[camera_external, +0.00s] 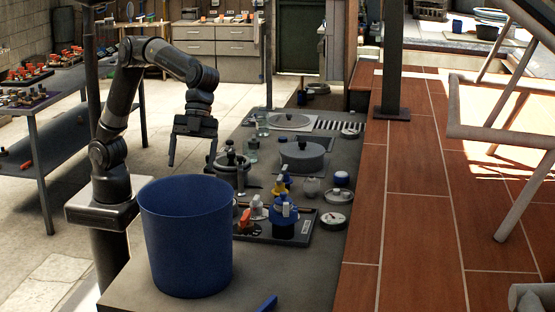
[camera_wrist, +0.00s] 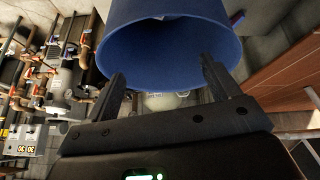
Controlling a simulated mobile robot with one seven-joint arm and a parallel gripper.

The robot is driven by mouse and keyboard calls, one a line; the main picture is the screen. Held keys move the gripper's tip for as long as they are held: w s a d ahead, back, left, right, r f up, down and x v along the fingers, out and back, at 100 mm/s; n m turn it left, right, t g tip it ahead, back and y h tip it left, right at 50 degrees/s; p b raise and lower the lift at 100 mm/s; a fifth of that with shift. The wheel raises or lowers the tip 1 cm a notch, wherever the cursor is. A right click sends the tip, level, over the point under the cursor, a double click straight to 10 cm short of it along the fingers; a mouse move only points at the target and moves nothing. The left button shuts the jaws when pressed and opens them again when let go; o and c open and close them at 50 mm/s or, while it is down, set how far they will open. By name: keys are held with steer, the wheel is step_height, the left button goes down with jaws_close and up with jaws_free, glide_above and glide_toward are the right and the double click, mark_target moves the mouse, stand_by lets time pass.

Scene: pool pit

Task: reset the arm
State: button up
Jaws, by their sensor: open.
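My gripper (camera_external: 191,163) hangs from my bent arm in the external view, its two fingers spread apart and pointing down. Nothing is between the fingers. It is above and behind the large blue bin (camera_external: 185,245), near the left edge of the grey counter (camera_external: 240,275), and looks clear of both. In the wrist view my gripper (camera_wrist: 162,78) also shows open and empty, with the blue bin (camera_wrist: 165,58) just past the fingertips. The bin's inside shows only in part.
A pot (camera_external: 302,157), a glass jar (camera_external: 252,149) and a dark tray (camera_external: 300,240) with several small items stand on the counter right of my gripper. A workbench (camera_external: 45,130) with tools is at left. Pale floor between is open.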

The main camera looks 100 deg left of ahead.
steer(key=s+a+r+n+t+y, duration=0.1)
steer(key=s+a+n, duration=0.2)
steer(key=a, duration=0.6)
steer(key=s+a+n+t+y, duration=0.1)
steer(key=s+a+n+t, duration=0.2)
steer(key=a, duration=0.5)
steer(key=s+a+r+n+y, duration=0.1)
steer(key=s+a+n+y, duration=0.2)
steer(key=a, duration=0.6)
steer(key=s+a+f+n+t, duration=0.1)
steer(key=s+a+f+n, duration=0.2)
steer(key=s+a, duration=0.5)
steer(key=s+a+f+n+y, duration=0.1)
steer(key=s+a+f+n, duration=0.2)
steer(key=s+a+f, duration=0.2)
steer(key=s+a, duration=0.3)
steer(key=shift+n+t, duration=0.4)
